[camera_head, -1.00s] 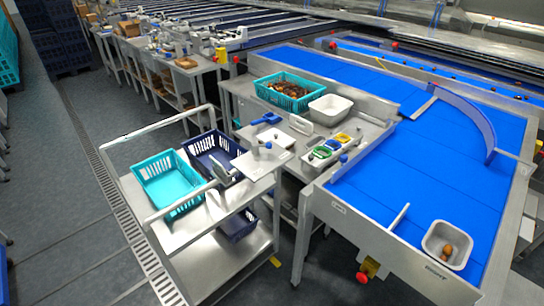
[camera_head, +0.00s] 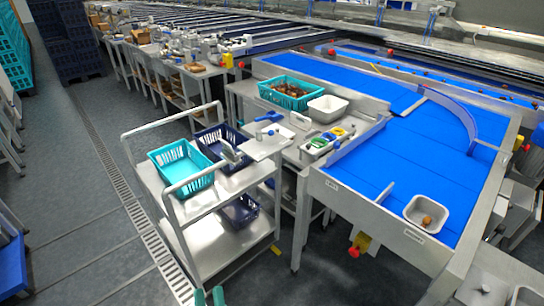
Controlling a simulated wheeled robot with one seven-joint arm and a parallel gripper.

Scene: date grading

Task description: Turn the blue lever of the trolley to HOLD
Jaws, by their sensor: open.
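The steel trolley (camera_head: 205,205) stands left of centre, with a raised plate (camera_head: 262,149) at its right. A small lever with a blue knob (camera_head: 258,135) stands on that plate. It is too small to tell which way it points, and no HOLD mark is readable. Two teal fingertips of my gripper (camera_head: 209,297) show at the bottom edge, apart and with nothing seen between them. They are well in front of the trolley and far from the lever. The rest of my gripper is out of the picture.
The trolley carries a turquoise crate (camera_head: 180,170) and a dark blue crate (camera_head: 206,133), with another below. A steel bench (camera_head: 236,96) and a blue conveyor (camera_head: 380,150) stand close on its right. The floor (camera_head: 75,210) to its left is clear.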

